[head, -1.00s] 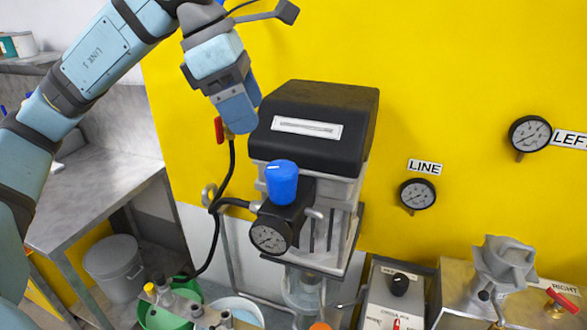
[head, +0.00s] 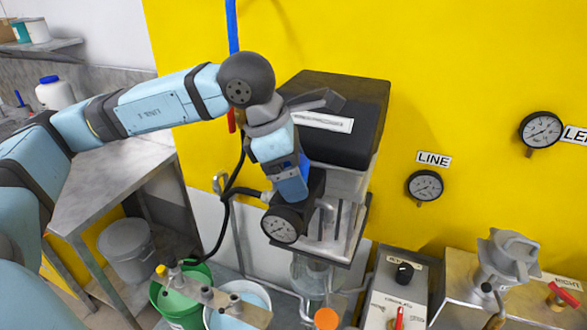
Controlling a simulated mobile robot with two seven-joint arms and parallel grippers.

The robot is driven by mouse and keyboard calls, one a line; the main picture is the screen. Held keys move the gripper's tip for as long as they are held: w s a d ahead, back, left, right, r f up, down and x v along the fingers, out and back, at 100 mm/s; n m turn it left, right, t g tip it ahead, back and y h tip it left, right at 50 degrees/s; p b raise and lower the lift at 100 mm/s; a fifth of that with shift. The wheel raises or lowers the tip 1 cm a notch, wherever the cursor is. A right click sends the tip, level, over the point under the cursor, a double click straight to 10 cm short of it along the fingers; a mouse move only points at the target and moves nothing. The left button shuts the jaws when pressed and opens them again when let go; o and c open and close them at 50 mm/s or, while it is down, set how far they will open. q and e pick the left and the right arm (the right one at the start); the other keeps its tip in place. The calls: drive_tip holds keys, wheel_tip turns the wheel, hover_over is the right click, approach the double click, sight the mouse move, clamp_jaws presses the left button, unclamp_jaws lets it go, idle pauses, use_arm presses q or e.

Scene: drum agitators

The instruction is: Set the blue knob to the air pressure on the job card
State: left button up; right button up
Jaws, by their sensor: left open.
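My left gripper (head: 291,182) points down over the top of the pressure regulator, where the blue knob stands, and is open. It hides most or all of the blue knob, and I cannot tell whether its fingers touch it. The black regulator body (head: 312,190) carries a round dial gauge (head: 280,225) on its front, too small to read. It sits on the front of the black-topped drive unit (head: 345,100), which has a white label (head: 320,122). No job card can be made out. My right gripper is not in view.
A black hose (head: 233,180) runs to the regulator from the left. The LINE gauge (head: 424,186) and another gauge (head: 541,130) are on the yellow wall. Below are a green bucket (head: 178,305), a control box with a black knob (head: 404,272) and a metal fixture (head: 505,255).

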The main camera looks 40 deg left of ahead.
use_arm(q)
drive_tip(key=c, duration=0.9)
